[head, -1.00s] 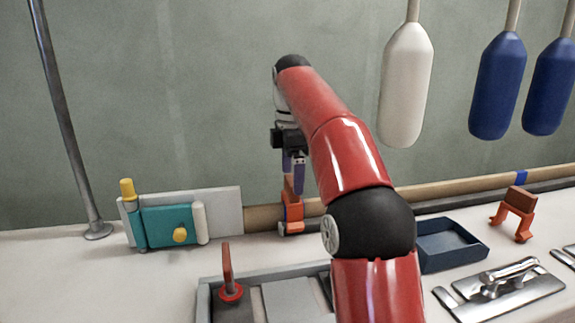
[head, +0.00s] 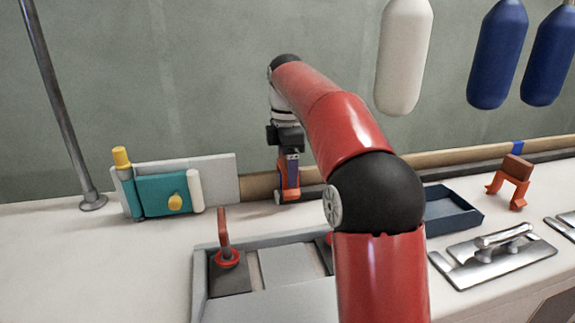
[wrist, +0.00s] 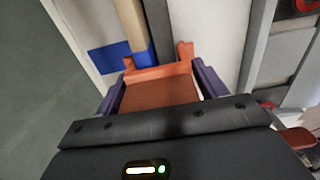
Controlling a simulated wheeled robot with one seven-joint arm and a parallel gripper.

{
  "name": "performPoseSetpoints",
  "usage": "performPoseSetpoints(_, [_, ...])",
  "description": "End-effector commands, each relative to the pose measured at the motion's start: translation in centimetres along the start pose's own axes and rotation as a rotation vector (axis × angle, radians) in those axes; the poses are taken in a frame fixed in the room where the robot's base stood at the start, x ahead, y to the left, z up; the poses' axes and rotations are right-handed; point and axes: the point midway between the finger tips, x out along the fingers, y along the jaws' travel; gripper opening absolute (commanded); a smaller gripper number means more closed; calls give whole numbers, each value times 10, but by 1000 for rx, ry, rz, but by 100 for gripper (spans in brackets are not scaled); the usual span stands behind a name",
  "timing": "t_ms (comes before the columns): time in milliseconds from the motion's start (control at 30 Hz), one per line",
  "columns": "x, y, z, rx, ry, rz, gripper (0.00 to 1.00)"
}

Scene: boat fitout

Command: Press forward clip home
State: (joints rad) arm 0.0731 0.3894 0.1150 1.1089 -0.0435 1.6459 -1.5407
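An orange clip with a brown block on top (head: 289,180) stands upright at the wooden rod by the back wall. In the wrist view the brown block (wrist: 160,92) lies flush between my two purple fingers, one against each side. My gripper (head: 291,165) points down from above and appears shut on the clip. The clip's orange leg tips show on either side of the rod (wrist: 131,25) and the dark rail. How deep the clip sits on the rod is hidden. A second orange clip (head: 510,182) stands apart at the right.
A blue tray (head: 455,212) and a metal handled plate (head: 493,255) lie right of my arm. A grey panel with a red lever (head: 223,235) is in front. A teal unit (head: 163,195) stands left. White and blue fenders (head: 403,60) hang at the back.

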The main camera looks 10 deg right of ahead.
Motion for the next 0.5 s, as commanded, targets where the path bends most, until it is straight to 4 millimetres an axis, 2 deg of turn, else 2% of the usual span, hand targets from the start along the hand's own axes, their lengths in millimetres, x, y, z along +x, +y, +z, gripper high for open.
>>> performPoseSetpoints(33, [0, 0, 0, 0, 0, 0, 64])
performPoseSetpoints(200, [0, 0, 0, 0, 0, 0, 42])
performPoseSetpoints(233, [0, 0, 0, 0, 0, 0, 62])
performPoseSetpoints(500, [0, 0, 0, 0, 0, -1, 29])
